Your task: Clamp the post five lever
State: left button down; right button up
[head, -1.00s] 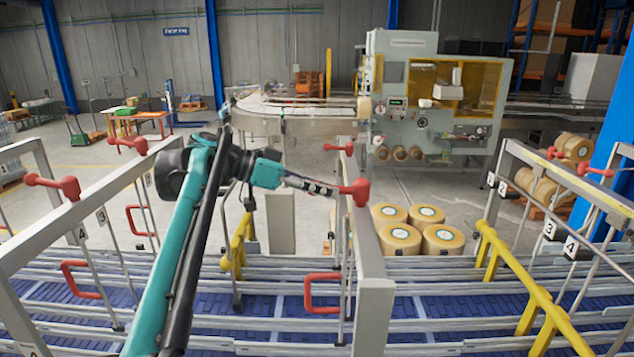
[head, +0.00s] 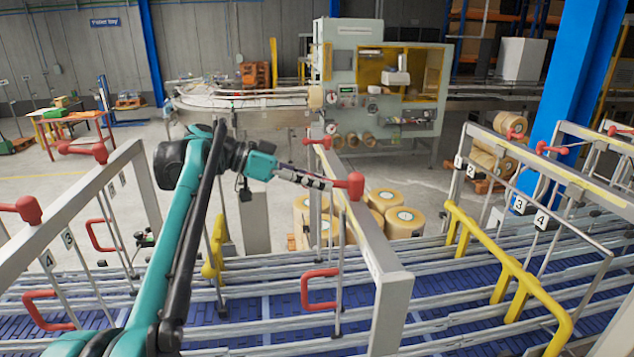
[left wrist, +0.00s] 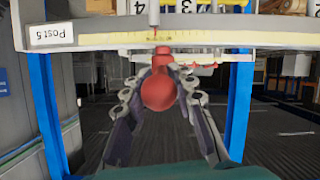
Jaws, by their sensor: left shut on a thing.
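The post five lever is red with a rounded knob (head: 352,185), on top of the grey post beam (head: 372,240) in the middle of the head view. In the left wrist view the knob (left wrist: 159,92) sits between my fingers, below a yellow scale strip (left wrist: 120,37) and a white "Post 5" label (left wrist: 52,35). My left gripper (head: 328,184) reaches it from the left and is shut on the knob. The fingers hide part of the lever's sides. My right gripper is not in view.
Other red levers (head: 92,152) stand on the neighbouring beams. Yellow rails (head: 500,270) and red handles (head: 319,289) rise over the blue conveyor lanes (head: 260,310). Film rolls (head: 404,222) stand behind the post, before the packing machine (head: 375,90).

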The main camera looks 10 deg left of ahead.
pick_arm(q)
jog(key=c, duration=1.5)
grip_release()
jog(key=shift+w, duration=0.15)
jog(key=v, duration=1.2)
jog(key=shift+f, duration=0.1)
